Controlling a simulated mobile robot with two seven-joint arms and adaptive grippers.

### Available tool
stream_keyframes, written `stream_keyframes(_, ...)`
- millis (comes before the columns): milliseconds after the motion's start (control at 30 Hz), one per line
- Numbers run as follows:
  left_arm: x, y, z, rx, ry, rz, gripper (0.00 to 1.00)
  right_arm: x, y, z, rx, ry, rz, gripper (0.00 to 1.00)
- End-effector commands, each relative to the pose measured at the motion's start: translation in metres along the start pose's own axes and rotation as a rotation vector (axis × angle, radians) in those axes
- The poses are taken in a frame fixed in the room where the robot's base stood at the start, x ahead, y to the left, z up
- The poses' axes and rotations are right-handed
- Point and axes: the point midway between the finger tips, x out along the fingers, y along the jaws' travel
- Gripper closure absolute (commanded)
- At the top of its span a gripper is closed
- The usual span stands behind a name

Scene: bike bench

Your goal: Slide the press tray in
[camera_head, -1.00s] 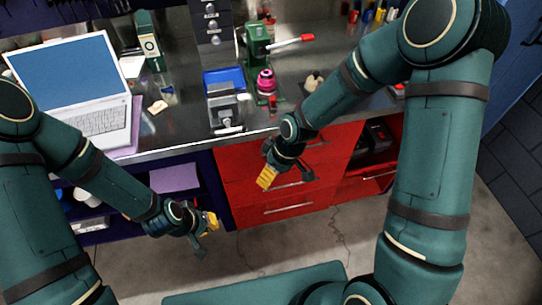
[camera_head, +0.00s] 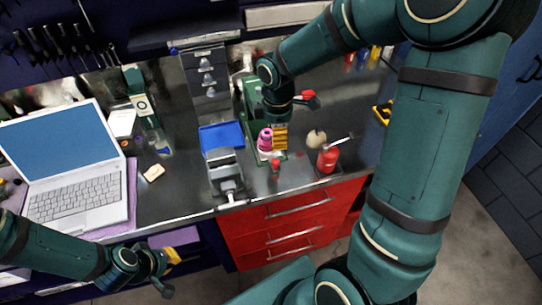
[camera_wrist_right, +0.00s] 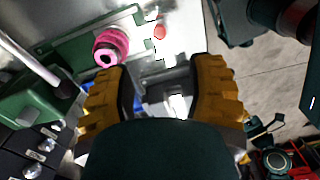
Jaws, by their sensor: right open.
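The green press (camera_head: 254,98) stands on the bench, with a red-tipped lever (camera_head: 308,97). A pink spool-like part (camera_head: 265,140) sits at its green base, and a red knob (camera_head: 275,167) is in front. In the right wrist view, the pink part (camera_wrist_right: 110,46) lies by a green-edged plate (camera_wrist_right: 75,46) with the red knob (camera_wrist_right: 160,31) to its right; I cannot tell how far out the tray is. My right gripper (camera_head: 281,137) is open and empty, just right of the pink part in the head view. My left gripper (camera_head: 168,268) is low before the bench; its opening is unclear.
A grey vise-like tool (camera_head: 228,178) and blue bin (camera_head: 221,137) stand left of the press. A red bottle (camera_head: 327,159) with a lever stands to its right. An open laptop (camera_head: 70,170) is at left. Red drawers (camera_head: 285,225) are below the bench edge.

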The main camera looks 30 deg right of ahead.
Motion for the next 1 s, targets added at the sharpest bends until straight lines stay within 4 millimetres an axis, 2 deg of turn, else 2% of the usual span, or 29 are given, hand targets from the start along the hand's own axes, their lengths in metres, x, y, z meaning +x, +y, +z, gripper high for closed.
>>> stream_keyframes(300,0.009,-0.003,0.001,0.0,0.001,-0.002,1.0,0.065,-0.001,-0.001,0.0,-0.001,-0.005,0.45)
stream_keyframes(500,0.013,-0.004,0.001,0.0,0.001,-0.003,1.0,0.098,-0.001,-0.001,0.0,0.0,-0.003,0.45)
stream_keyframes(700,0.015,-0.005,0.002,0.0,0.001,-0.003,1.0,0.115,0.0,-0.001,0.0,0.001,-0.001,0.45)
stream_keyframes(1000,0.015,-0.005,0.002,0.0,0.001,-0.003,1.0,0.119,0.0,-0.001,0.001,0.002,0.001,0.45)
